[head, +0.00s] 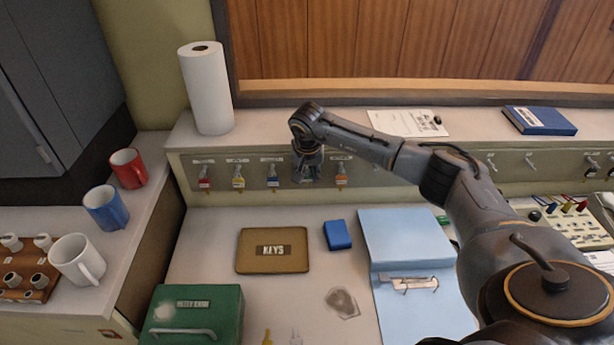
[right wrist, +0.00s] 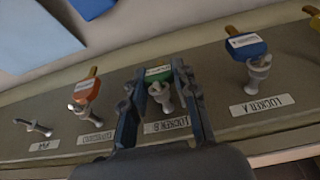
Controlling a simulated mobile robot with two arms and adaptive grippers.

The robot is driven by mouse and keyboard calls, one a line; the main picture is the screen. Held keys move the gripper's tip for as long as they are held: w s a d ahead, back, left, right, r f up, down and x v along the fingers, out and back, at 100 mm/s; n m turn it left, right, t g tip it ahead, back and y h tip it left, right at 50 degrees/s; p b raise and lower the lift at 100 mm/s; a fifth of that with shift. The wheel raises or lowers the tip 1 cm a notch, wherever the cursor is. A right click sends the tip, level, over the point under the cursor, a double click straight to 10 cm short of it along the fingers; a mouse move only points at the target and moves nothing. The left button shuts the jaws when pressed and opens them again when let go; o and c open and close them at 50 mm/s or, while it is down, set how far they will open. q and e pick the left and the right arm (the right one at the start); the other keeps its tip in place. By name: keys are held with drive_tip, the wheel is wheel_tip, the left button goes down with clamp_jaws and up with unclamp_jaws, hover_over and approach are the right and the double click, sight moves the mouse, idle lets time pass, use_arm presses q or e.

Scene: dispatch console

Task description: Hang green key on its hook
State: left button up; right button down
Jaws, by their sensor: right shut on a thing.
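The green key (right wrist: 158,74) shows in the right wrist view between the two fingers of my right gripper (right wrist: 163,80), which is shut on it. The key is at the metal hook (right wrist: 161,97) above the label LOCKER B (right wrist: 166,125). I cannot tell whether its ring is around the hook or only in front of it. In the head view my right gripper (head: 307,174) is at the key rail (head: 222,160), between the blue key (head: 272,180) and the orange key (head: 341,178), and hides the green key. My left gripper is not in view.
Red (head: 204,182) and yellow (head: 239,181) keys hang further left on the rail. A bare hook (right wrist: 38,128) is beyond the orange key. A paper roll (head: 207,90) stands on the ledge.

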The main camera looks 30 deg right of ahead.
drive_tip(key=shift+w+f+b, duration=0.1)
drive_tip(key=shift+w+b, duration=0.1)
drive_tip(key=shift+b, duration=0.1)
drive_tip(key=shift+w+d+r, duration=0.1)
drive_tip(key=shift+d+r, duration=0.1)
drive_tip(key=shift+r, duration=0.1)
idle(0.3)
drive_tip(key=shift+w+d+b, duration=0.15)
drive_tip(key=shift+w+b, duration=0.05)
drive_tip(key=shift+b, duration=0.25)
drive_tip(key=c, duration=1.1)
unclamp_jaws()
drive_tip(key=shift+o, duration=0.7)
drive_tip(key=shift+w+d+f, duration=0.1)
drive_tip(key=shift+w+f, duration=0.05)
drive_tip(key=shift+f, duration=0.2)
